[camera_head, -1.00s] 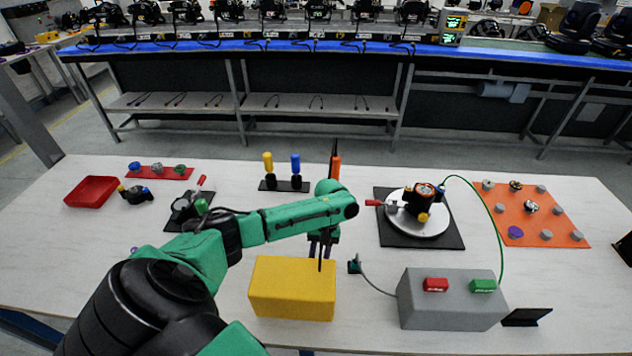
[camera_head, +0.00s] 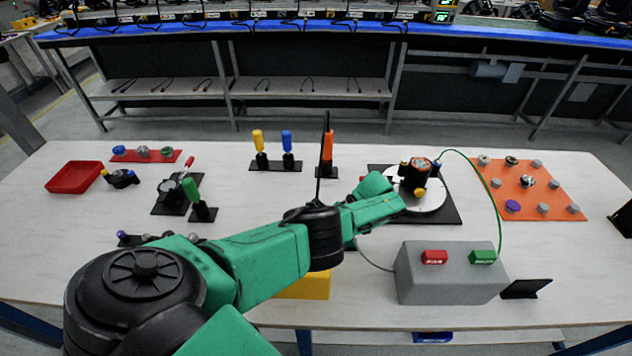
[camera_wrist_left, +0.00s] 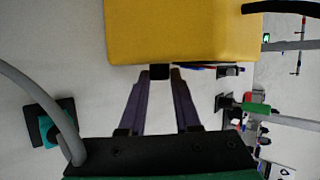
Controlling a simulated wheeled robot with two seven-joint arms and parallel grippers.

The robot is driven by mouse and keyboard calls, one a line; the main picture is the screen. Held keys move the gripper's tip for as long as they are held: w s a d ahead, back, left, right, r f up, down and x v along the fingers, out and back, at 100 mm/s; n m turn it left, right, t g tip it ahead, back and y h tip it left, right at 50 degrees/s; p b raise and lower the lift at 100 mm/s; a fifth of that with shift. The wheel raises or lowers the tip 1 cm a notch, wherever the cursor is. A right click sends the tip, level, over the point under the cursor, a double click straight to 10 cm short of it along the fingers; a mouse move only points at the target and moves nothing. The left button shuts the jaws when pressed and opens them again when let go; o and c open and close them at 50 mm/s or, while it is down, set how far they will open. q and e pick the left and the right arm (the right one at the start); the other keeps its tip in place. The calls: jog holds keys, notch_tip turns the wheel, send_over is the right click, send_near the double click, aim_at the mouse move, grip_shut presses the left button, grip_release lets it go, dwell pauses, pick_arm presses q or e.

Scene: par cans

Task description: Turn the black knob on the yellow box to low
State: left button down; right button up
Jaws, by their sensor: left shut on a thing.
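The yellow box (camera_head: 308,287) is mostly hidden behind my left arm in the head view. In the left wrist view the yellow box (camera_wrist_left: 185,30) fills the top. A small black knob (camera_wrist_left: 160,71) sticks out from the box's near edge in that view. My left gripper (camera_wrist_left: 160,76) is shut on the knob, with its two dark fingertips at either side of it. In the head view this gripper and the knob are hidden behind the arm. Which setting the knob points to cannot be read. My right gripper is not in view.
A grey box (camera_head: 450,275) with red and green buttons stands right of the yellow box. A white turntable (camera_head: 432,198) is behind it. A green-handled tool (camera_head: 192,192) stands upright to the left. A red tray (camera_head: 73,177) lies far left; an orange mat (camera_head: 520,205) is right.

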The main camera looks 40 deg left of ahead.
pick_arm(q)
jog(key=shift+f, duration=0.1)
dwell(0.4)
jog(key=c, duration=0.6)
grip_release()
